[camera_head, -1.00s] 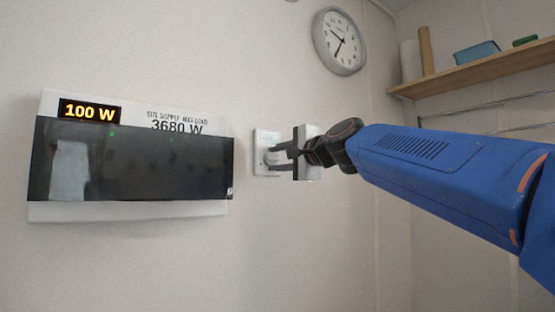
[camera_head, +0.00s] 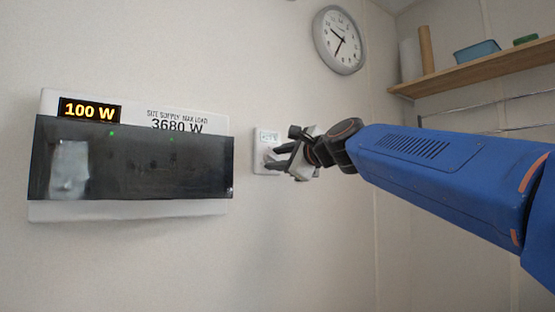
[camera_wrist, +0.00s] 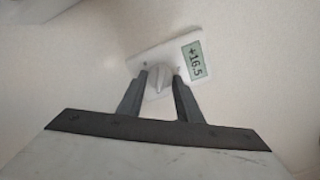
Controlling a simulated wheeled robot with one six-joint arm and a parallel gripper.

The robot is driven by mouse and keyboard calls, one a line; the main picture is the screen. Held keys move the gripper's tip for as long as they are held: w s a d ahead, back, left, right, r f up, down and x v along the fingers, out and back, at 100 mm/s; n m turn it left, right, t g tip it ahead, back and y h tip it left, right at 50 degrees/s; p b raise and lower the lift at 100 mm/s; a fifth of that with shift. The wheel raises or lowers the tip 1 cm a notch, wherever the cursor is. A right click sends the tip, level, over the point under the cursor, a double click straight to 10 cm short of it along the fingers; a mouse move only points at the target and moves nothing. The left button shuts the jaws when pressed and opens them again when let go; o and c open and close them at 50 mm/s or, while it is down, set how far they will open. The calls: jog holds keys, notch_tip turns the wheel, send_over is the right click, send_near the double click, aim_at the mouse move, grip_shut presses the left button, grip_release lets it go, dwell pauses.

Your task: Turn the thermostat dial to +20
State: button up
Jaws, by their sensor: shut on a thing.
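The thermostat is a small white wall plate (camera_head: 262,136) to the right of the power panel, partly hidden by my gripper in the head view. In the wrist view the plate (camera_wrist: 203,73) carries a small display (camera_wrist: 195,59) that reads +16.5. The thermostat dial (camera_wrist: 158,78) is a pale round knob on this plate. My gripper (camera_wrist: 160,83) has its two dark fingers on either side of the dial, shut on it. In the head view my gripper (camera_head: 274,158) is rolled at a tilt against the thermostat.
A white power panel (camera_head: 130,209) with a dark cover hangs left of the thermostat and shows 100 W. A round clock (camera_head: 340,41) hangs above. A wooden shelf (camera_head: 480,70) with a rail below is at the right. The wall below is clear.

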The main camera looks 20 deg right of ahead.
jog(key=shift+f, duration=0.1)
jog(key=o, duration=1)
jog(key=v, duration=1.7)
jog(key=shift+s+d, duration=0.1)
jog(key=shift+s, duration=0.1)
